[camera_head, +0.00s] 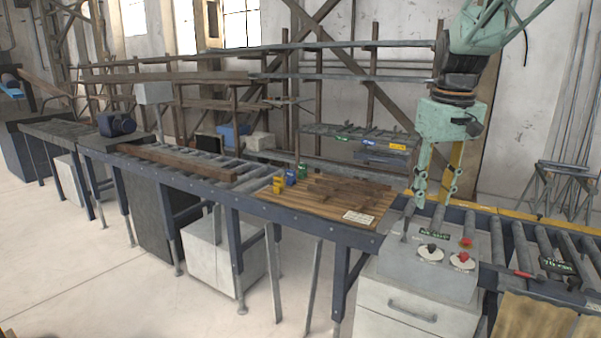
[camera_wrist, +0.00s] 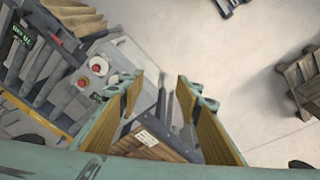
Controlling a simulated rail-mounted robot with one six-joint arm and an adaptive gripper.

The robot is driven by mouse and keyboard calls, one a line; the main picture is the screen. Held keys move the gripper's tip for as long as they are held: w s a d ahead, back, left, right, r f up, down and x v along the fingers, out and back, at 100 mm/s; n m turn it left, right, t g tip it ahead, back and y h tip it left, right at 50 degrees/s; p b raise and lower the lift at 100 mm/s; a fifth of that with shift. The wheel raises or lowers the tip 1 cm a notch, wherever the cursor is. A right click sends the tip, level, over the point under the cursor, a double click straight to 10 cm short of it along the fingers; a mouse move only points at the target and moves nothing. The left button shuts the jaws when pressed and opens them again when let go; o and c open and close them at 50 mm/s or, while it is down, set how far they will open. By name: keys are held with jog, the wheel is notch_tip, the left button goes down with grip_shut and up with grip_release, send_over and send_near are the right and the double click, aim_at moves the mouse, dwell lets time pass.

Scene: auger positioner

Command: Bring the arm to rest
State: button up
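My gripper (camera_head: 428,205) hangs from the green arm at the right of the head view, pointing down above the grey control box (camera_head: 400,262). Its two fingers are apart. In the wrist view my gripper (camera_wrist: 162,90) shows its two yellow-lined fingers spread, with nothing between them. The control box also shows in the wrist view (camera_wrist: 125,55), with a red button and knobs on it. No held object is seen in either view.
A wooden board (camera_head: 335,190) lies on the conveyor left of the control box, with small blue and yellow blocks (camera_head: 284,180). A long beam (camera_head: 175,161) lies on the rollers further left. Conveyor rollers (camera_head: 540,245) continue at right. A rack (camera_head: 360,135) stands behind. Pallets (camera_wrist: 300,80) lie on the floor.

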jog(key=s+a+r+b, duration=0.2)
jog(key=s+a, duration=0.3)
jog(key=s, duration=0.7)
jog(key=s+a+f+b, duration=0.1)
jog(key=s+a+f, duration=0.1)
jog(key=s, duration=0.8)
jog(key=s+a+f+m+t+b, duration=0.1)
jog(key=s+f, duration=0.3)
jog(key=s, duration=0.6)
jog(key=s+a+f+t+b, duration=0.1)
jog(key=s+a+f+b, duration=0.1)
jog(key=s, duration=0.9)
jog(key=shift+a+f+m+b, duration=0.4)
jog(key=shift+a+f, duration=0.5)
jog(key=shift+f, duration=0.05)
